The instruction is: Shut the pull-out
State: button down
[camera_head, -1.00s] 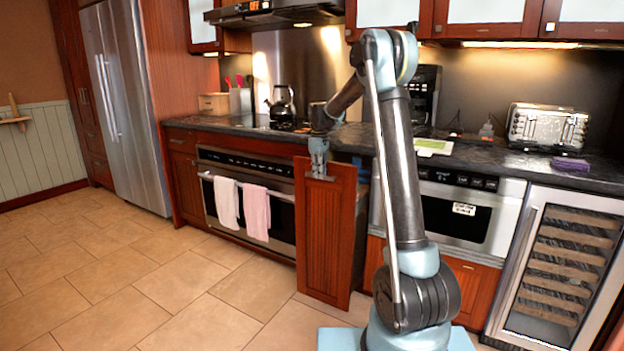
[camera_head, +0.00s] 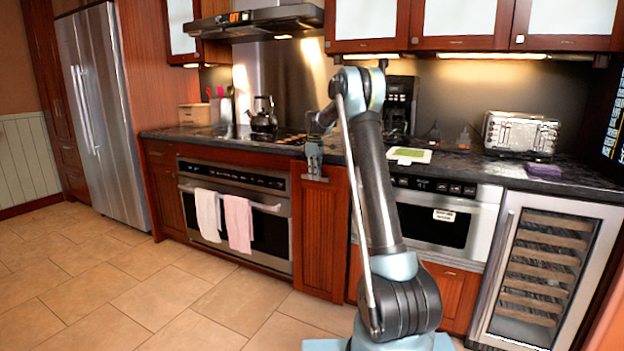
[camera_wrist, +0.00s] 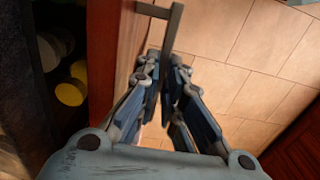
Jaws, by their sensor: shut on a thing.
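The pull-out (camera_head: 322,240) is a tall reddish-wood panel between the oven and the microwave drawer. In the head view its front looks close to the cabinet line. In the wrist view the panel (camera_wrist: 103,60) runs along the left, with a dark gap behind it. Its grey bar handle (camera_wrist: 172,35) stands out from the front. My gripper (camera_head: 314,172) is at the handle near the panel's top. In the wrist view my gripper (camera_wrist: 167,88) has its fingers closed around the handle's lower part. The exact contact is partly hidden by the fingers.
Round yellow items (camera_wrist: 70,92) sit in the dark space behind the panel. The oven (camera_head: 265,225) with two hanging towels is to the left. The microwave drawer (camera_head: 440,218) and wine cooler (camera_head: 535,265) are to the right. The tiled floor (camera_head: 150,290) in front is clear.

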dwell(0.4)
jog(key=c, duration=2)
grip_release()
jog(key=shift+r, duration=0.1)
notch_tip(320, 180, up, 12)
jog(key=shift+w, duration=0.1)
